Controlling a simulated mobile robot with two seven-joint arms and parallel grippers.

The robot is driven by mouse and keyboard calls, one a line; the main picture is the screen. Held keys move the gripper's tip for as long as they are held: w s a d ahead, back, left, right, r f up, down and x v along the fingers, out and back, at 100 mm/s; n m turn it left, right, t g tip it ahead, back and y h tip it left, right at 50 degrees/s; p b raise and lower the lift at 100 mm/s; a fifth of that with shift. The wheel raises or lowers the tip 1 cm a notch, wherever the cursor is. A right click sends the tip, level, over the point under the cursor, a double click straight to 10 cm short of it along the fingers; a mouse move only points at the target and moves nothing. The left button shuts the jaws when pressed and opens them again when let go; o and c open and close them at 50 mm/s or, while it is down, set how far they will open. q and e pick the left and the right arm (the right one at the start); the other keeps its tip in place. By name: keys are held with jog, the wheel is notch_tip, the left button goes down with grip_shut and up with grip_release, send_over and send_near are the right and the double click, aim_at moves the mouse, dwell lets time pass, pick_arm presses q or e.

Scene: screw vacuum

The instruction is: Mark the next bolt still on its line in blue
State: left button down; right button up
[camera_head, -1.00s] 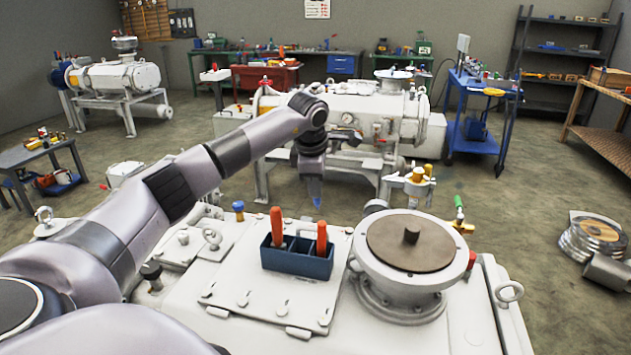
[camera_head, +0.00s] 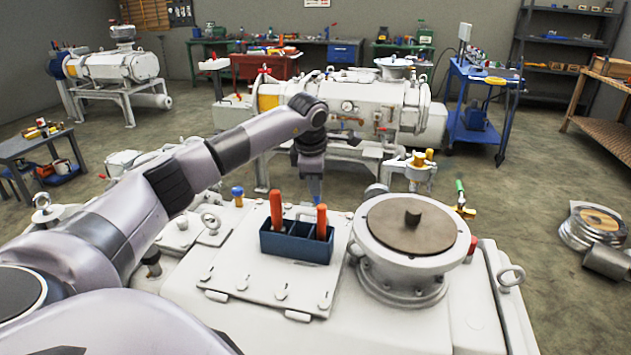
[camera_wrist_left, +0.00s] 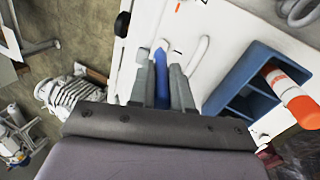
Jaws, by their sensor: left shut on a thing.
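My left gripper (camera_head: 314,182) is shut on a blue marker, which shows between the fingers in the wrist view (camera_wrist_left: 162,78). It points down at the far side of the white cover plate (camera_head: 255,275), behind the blue holder. In the wrist view the marker's tip is close to the white surface, beside a short black line (camera_wrist_left: 178,50) and a pale rounded part (camera_wrist_left: 198,56); I cannot tell whether it touches. Several bolts (camera_head: 281,295) sit along the plate's near edge; their line marks are too small to read. My right gripper is not in view.
A dark blue holder (camera_head: 296,246) with two orange-handled tools (camera_head: 276,208) stands on the plate. A round white flange with a brown disc (camera_head: 411,224) rises to its right. Lifting rings (camera_head: 510,276) stick up at the housing's sides.

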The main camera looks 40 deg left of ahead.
pick_arm(q)
jog(key=shift+f, duration=0.55)
dwell(0.9)
dwell(0.5)
notch_tip(320, 180, up, 2)
jog(key=shift+r+p, duration=0.1)
jog(key=shift+p, duration=0.9)
jog(key=shift+r, duration=1.9)
